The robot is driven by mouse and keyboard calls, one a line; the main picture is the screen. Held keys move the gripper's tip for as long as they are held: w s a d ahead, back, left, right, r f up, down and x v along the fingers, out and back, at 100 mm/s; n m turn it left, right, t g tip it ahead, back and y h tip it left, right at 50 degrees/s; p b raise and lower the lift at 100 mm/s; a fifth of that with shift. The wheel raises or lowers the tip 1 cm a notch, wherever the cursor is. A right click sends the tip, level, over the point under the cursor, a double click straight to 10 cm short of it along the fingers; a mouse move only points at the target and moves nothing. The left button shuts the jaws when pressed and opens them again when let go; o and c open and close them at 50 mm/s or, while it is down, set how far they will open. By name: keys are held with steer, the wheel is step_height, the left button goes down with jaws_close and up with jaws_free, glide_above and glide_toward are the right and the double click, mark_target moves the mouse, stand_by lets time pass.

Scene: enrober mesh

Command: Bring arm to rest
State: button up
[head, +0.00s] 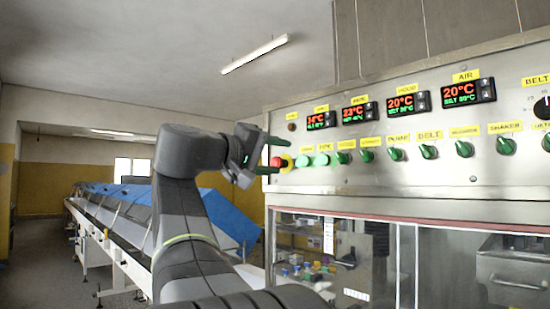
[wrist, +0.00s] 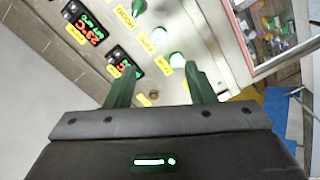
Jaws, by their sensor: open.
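My gripper (head: 279,155) is raised at the left end of the control panel (head: 330,180), with my dark arm reaching up from below. Its two green fingers are apart, with nothing visible between them. In the head view a red button on a yellow base (head: 284,164) shows right beside the fingertips. I cannot tell whether they touch it or the panel. In the wrist view my gripper (wrist: 162,76) shows both fingers spread in front of the panel face, and the red button is not clear there.
The panel carries red and green displays (head: 407,104) and a row of green knobs (head: 429,151) with yellow labels. Below is a glass-fronted chamber (head: 340,255). A long conveyor (head: 115,225) with blue covers runs back at the left. Open floor (head: 40,265) lies at the far left.

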mark_target(317, 160)
steer(key=shift+d, duration=0.15)
steer(key=p+x, duration=0.2)
steer(key=x, duration=1.1)
steer(key=shift+w+d, duration=0.2)
steer(key=shift+w, duration=0.05)
